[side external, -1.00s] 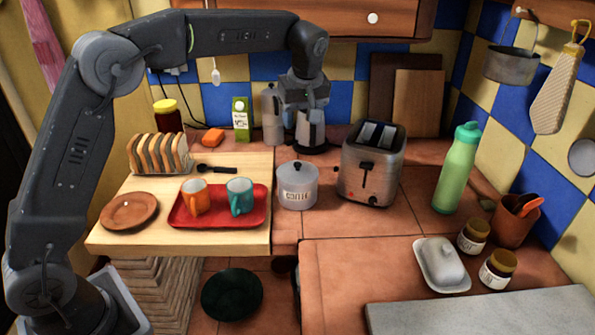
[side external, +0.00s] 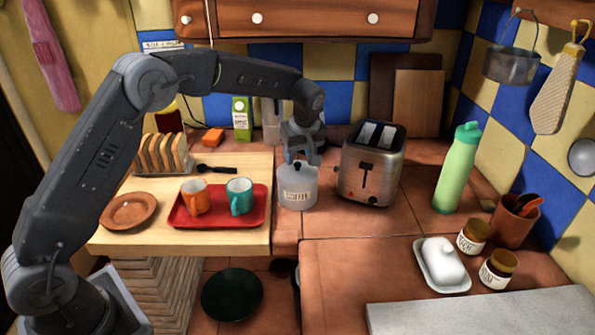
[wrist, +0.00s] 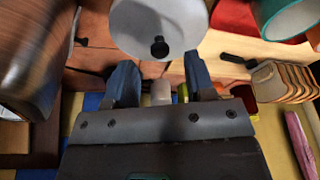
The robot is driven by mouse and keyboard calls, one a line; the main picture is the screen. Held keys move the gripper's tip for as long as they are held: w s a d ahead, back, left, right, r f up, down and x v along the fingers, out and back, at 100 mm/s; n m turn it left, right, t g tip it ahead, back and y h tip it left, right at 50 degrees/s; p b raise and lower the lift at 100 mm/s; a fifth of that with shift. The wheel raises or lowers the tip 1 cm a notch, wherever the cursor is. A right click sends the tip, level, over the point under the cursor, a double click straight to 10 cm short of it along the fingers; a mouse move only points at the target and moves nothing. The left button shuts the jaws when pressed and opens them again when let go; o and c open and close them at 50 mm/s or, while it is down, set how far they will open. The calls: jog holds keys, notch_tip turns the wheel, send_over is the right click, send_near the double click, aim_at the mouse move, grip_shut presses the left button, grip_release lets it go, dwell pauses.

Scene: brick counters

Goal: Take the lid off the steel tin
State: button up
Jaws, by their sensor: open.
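The steel tin (side external: 297,194) stands upright on the tiled counter, with a label on its front. Its pale round lid (wrist: 160,20) is on it, with a small black knob (wrist: 159,46) at the centre. My gripper (side external: 301,158) is just above the lid, pointing down, its fingers apart. In the wrist view my gripper (wrist: 160,72) is open and empty, with the knob lined up between the two blue-grey fingers and a little beyond their tips. The fingers' exact height over the knob is hard to tell.
The toaster (side external: 371,168) stands close on the tin's right. A red tray (side external: 217,218) with two mugs lies to its left on the wooden board. The counter in front of the tin is clear.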

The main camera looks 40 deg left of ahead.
aim_at(298, 167)
jog(key=shift+x, duration=1.45)
jog(key=shift+c, duration=0.3)
grip_shut()
